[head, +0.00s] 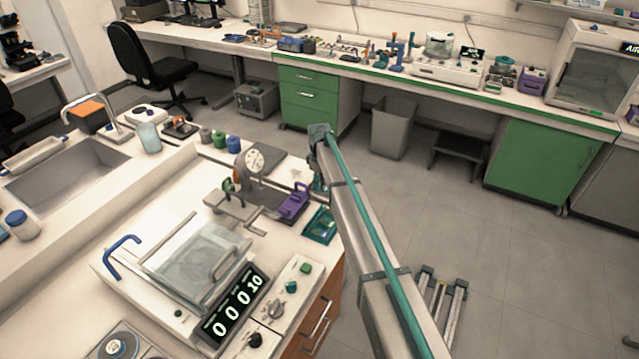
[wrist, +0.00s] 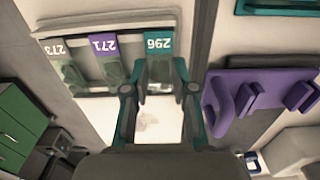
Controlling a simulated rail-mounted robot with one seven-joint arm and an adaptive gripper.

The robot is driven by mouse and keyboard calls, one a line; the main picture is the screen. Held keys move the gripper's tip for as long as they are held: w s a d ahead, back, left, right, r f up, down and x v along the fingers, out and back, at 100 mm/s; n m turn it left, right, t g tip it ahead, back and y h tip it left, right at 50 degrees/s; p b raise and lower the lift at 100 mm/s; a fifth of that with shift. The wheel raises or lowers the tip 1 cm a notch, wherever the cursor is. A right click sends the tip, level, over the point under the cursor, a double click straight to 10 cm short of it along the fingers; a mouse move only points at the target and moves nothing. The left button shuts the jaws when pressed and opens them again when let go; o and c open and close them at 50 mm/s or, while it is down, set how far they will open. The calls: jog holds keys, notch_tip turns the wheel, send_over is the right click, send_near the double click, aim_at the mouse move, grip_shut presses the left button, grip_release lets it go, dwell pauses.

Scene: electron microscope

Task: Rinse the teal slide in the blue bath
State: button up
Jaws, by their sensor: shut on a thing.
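My gripper (wrist: 160,72) has teal-sided fingers closed at the near end of the teal slide, which seems still in the row. In the head view my arm largely hides the gripper and the slides. A small blue jar (head: 233,144) stands behind the dial gauge, beside two green jars (head: 212,138); I cannot tell for sure that it is the blue bath.
A purple block (head: 293,203) and a teal tray (head: 320,226) lie close to the slides; the purple block also shows in the wrist view (wrist: 262,92). A dial gauge (head: 255,160) stands left of them. A glass-lidded device (head: 198,262) fills the front bench. A sink (head: 65,180) is left.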

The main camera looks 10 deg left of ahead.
jog(key=shift+r+p, duration=0.85)
jog(key=shift+r, duration=1.65)
